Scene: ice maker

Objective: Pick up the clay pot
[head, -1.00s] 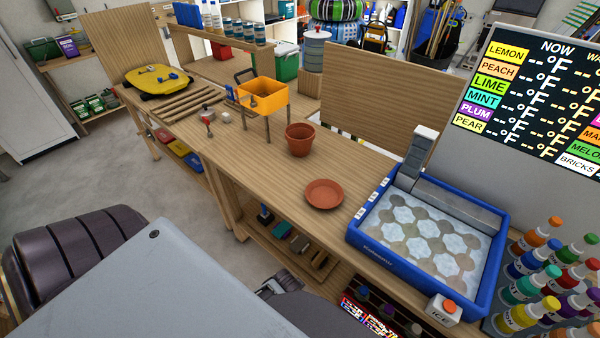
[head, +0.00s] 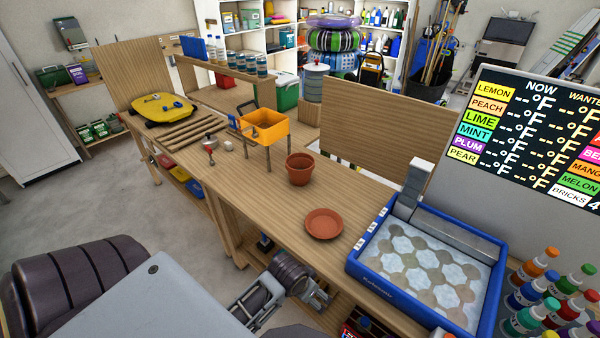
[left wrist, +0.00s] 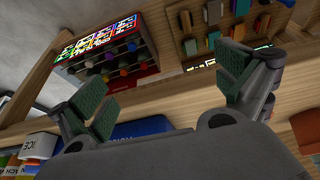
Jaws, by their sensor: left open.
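The clay pot (head: 299,169) is a terracotta flowerpot standing upright and empty on the wooden workbench. A shallow terracotta saucer (head: 324,223) lies apart from it, nearer the front edge. My left gripper (head: 285,297) is low at the bench's front side, below and in front of the saucer and well away from the pot. In the left wrist view its green-padded fingers (left wrist: 165,95) are spread with nothing between them. A terracotta piece shows at that view's right edge; I cannot tell whether it is pot or saucer. My right gripper is not in view.
A blue ice tray machine (head: 425,265) stands right of the saucer. An orange bin on a stand (head: 264,126) is left of the pot. A wooden back panel (head: 384,122) rises behind. Bottles (head: 540,295) crowd the right. Bench around the pot is clear.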

